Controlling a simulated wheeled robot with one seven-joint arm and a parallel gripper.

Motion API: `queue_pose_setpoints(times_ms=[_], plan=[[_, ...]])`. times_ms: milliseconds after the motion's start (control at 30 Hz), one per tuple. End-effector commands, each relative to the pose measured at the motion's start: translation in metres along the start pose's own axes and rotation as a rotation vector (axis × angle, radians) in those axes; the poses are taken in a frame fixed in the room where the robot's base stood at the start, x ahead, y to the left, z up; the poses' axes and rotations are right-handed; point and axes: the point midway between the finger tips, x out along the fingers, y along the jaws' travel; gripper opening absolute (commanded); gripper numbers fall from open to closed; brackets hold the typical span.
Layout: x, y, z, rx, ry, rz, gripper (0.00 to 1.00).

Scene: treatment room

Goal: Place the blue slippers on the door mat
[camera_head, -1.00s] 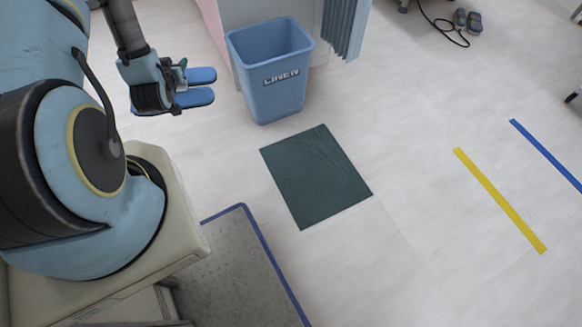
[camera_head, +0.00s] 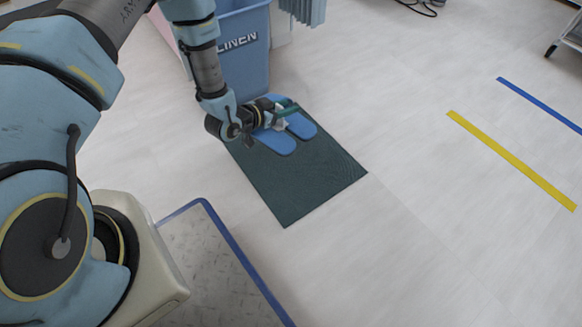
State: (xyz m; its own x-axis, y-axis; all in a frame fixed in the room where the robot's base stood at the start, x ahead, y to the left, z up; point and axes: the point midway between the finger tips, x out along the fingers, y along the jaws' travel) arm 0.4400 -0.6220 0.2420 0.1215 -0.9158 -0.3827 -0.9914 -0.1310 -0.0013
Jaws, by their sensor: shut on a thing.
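The blue slippers (camera_head: 276,140) are side by side, over the far end of the dark green door mat (camera_head: 300,181) in the picture. My gripper (camera_head: 284,112) is shut on the slippers at their far end, and its fingers and wrist hide part of them. The slippers' near ends point toward the lower right. I cannot tell whether their soles touch the mat or hang just above it. The near part of the mat is bare.
A blue linen bin (camera_head: 240,55) stands just behind the mat, close to my arm. A blue-edged grey platform (camera_head: 222,260) lies at the lower left. Yellow (camera_head: 510,160) and blue (camera_head: 540,105) floor stripes are at right, with clear floor between. A wheeled stand (camera_head: 570,35) is at upper right.

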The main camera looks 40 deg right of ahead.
Motion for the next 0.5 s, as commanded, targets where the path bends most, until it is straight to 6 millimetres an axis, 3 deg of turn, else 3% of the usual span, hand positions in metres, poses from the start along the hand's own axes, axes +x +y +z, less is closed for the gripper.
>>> queue_pose_setpoints(times_ms=[33,200,333,500], plan=[[0.018,0.016,0.021,0.017,0.002,0.041,0.0],[0.043,0.053,0.04,0.057,0.002,0.136,0.0],[0.05,0.066,0.045,0.071,0.001,0.17,0.0],[0.058,0.069,0.064,0.073,0.0,0.177,0.0]])
